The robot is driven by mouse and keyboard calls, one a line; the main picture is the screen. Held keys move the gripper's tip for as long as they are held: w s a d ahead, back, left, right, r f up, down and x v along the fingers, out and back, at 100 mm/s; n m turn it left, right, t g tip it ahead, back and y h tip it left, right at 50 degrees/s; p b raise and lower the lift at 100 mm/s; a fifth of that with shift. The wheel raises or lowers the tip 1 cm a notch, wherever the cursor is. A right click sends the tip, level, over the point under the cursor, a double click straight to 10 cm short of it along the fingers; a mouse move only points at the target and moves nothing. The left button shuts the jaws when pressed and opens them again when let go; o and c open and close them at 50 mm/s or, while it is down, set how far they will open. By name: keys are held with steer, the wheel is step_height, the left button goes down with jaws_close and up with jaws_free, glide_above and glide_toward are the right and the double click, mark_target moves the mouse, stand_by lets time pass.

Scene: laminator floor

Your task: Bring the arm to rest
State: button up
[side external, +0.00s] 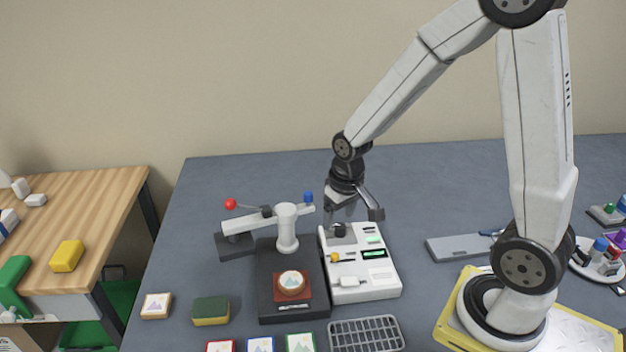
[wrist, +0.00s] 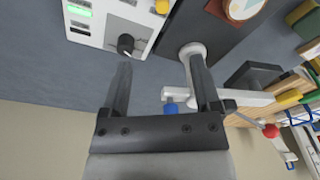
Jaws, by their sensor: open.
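My gripper (wrist: 162,85) is open, its two dark fingers spread apart with nothing between them. In the side view my gripper (side external: 342,217) hangs low over the back of the white control box (side external: 362,285), near its black knob (side external: 338,230). In the wrist view the black knob (wrist: 126,44) lies just beyond the left finger's tip. The right finger overlaps the white press arm (wrist: 250,98) in the picture; I cannot tell whether they touch.
The press (side external: 287,230), with a red ball and blue knob, stands left of my gripper. A sponge (side external: 211,311), a picture tile (side external: 156,306) and a wire rack (side external: 366,335) lie in front. A grey tray (side external: 460,247) lies right. The mat behind is clear.

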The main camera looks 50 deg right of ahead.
steer(key=s+a+r+n+t, duration=0.1)
steer(key=s+a+n, duration=0.1)
steer(key=s+a, duration=0.3)
steer(key=shift+s+a+r+n, duration=0.2)
steer(key=shift+s+n, duration=0.1)
steer(key=shift+s, duration=0.15)
